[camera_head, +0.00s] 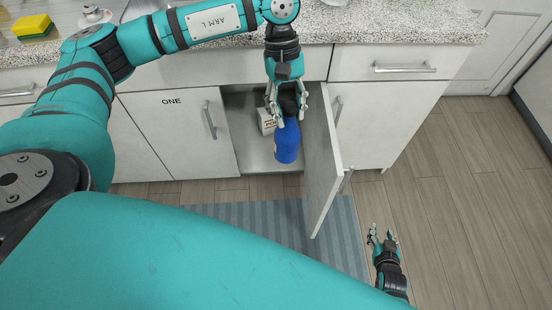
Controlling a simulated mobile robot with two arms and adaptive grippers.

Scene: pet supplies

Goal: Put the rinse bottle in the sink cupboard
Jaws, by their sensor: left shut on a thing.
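A blue bottle with a dark top (287,144) hangs upright from my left gripper (287,112), which is shut on its upper part. The bottle is in front of the open sink cupboard (257,155), between the left cupboard door and the open door (323,165). I cannot tell whether it is inside the opening or touches the cupboard floor. My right gripper (382,236) is low over the wooden floor at the right, empty, with its fingers apart.
A small pale box (266,121) stands inside the cupboard, left of the bottle. A closed door marked ONE (165,135) is at the left. A yellow sponge (33,26) lies on the counter. A striped mat (345,228) covers the floor in front.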

